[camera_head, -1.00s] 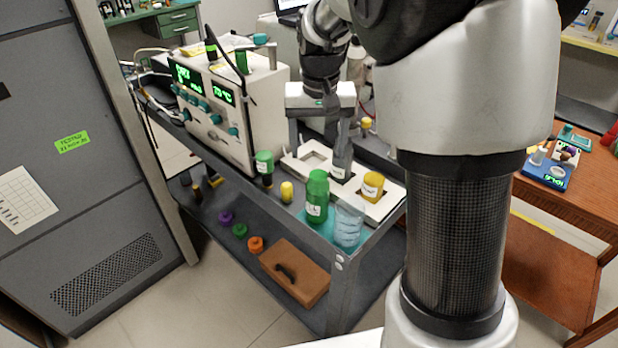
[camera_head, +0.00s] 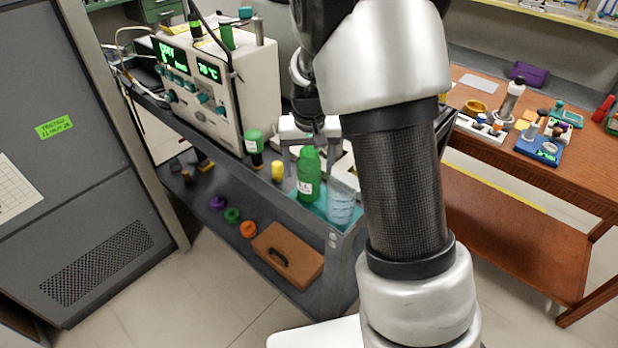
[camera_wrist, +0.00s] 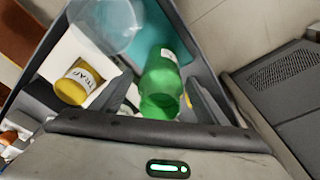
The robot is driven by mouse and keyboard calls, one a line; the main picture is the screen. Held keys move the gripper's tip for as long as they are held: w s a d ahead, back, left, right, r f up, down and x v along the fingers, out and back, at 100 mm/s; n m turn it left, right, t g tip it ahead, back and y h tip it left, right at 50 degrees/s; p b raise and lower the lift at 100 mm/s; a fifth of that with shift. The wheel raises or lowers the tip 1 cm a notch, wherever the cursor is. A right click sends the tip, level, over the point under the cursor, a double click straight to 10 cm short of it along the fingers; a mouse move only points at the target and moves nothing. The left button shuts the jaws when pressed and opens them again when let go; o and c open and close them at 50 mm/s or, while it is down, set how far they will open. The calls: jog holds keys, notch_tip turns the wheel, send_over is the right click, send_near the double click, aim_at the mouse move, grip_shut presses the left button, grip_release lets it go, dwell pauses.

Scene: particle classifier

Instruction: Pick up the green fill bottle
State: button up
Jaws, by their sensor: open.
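The green fill bottle (camera_head: 308,178) stands upright with a white label at the front end of the cart, in a teal tray (camera_wrist: 204,58). My gripper (camera_head: 303,152) is at the bottle's upper part in the head view. In the wrist view the green bottle (camera_wrist: 160,88) lies between the two open dark fingers of my gripper (camera_wrist: 158,82). The right finger looks close to the bottle; I cannot tell whether either finger touches it.
A clear beaker (camera_head: 341,208) stands right beside the bottle. A yellow jar (camera_wrist: 74,84) is on the other side of a finger. A green-topped jar (camera_head: 254,142) and a yellow vial (camera_head: 278,172) stand nearby. The white instrument (camera_head: 215,90) is behind. A brown case (camera_head: 288,258) lies on the lower shelf.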

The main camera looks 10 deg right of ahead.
jog(key=shift+f, duration=0.4)
jog(key=c, duration=1.3)
jog(key=shift+w+r, duration=0.1)
jog(key=shift+c, duration=0.4)
jog(key=shift+r, duration=0.1)
